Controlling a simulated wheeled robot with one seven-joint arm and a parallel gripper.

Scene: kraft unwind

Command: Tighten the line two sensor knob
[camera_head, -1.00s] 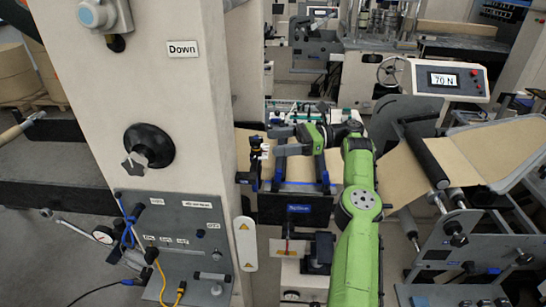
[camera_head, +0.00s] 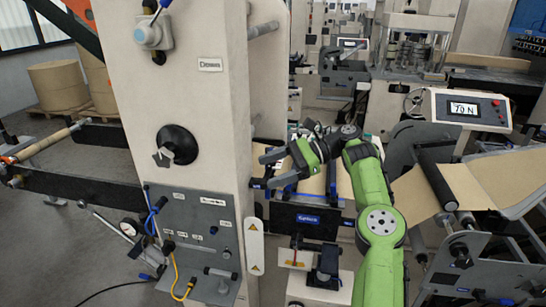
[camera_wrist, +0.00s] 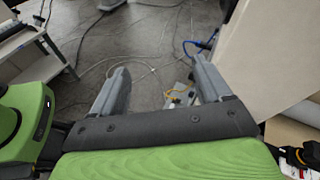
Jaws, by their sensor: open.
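My gripper (camera_head: 271,168) is open and empty at the right side of the beige column, its fingers pointing left in the head view. In the wrist view its two grey fingers (camera_wrist: 160,68) stand apart with floor and blurred cables beyond them. A small dark sensor fitting with yellow and red parts (camera_wrist: 298,158) shows at the lower right of the wrist view, outside the fingers. I cannot make out a line two label or which knob belongs to it. A large black round knob (camera_head: 176,145) is on the column's front face, apart from my gripper.
The beige column (camera_head: 220,110) stands close left of my gripper. A grey panel (camera_head: 200,235) with blue and yellow cables is low on it. A display reading 70 N (camera_head: 466,108) and a brown paper web (camera_head: 485,185) are at the right.

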